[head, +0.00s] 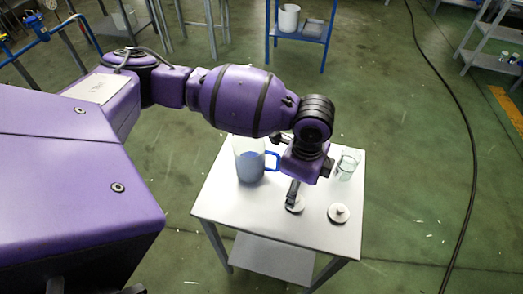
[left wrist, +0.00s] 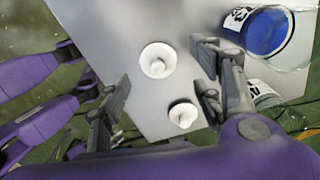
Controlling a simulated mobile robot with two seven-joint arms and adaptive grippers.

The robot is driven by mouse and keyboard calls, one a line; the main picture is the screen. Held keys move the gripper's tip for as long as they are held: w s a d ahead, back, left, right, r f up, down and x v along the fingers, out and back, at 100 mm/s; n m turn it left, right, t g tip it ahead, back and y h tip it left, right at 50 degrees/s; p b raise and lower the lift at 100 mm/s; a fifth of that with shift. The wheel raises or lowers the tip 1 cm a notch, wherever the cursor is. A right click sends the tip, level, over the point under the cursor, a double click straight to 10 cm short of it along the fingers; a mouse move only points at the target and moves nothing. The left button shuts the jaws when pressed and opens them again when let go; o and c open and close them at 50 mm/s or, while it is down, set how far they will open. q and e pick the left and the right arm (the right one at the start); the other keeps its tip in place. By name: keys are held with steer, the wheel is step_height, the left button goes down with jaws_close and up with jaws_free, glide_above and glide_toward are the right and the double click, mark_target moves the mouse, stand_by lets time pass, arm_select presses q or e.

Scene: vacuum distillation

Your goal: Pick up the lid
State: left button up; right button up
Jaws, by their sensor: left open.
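Two round white lids with knobs lie on the white table (head: 225,200). One lid (head: 295,206) is directly below my left gripper (head: 293,193) and partly hidden by it; the other lid (head: 339,213) lies to its right, in the clear. In the left wrist view both lids show, a larger-looking one (left wrist: 158,60) and a smaller-looking one (left wrist: 183,115). They appear between the spread fingers of my left gripper (left wrist: 161,82), which is open and empty. I cannot tell the exact height of the fingertips above the table. My right gripper is not in view.
A clear jug with bluish contents and a blue handle (head: 249,164) stands at the table's back left. A glass beaker (head: 347,164) stands at the back right, close to my wrist. The table's front left is bare. A black cable (head: 463,110) runs along the green floor.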

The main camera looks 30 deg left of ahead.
mark_target(300, 203)
arm_select(q)
steer(key=shift+s+f, duration=0.2)
steer(key=shift+f, duration=0.15)
step_height(300, 203, down, 5)
steer(key=shift+s+d+r, duration=0.1)
steer(key=shift+s+r, duration=0.05)
steer(key=shift+r, duration=0.15)
steer(key=c, duration=1)
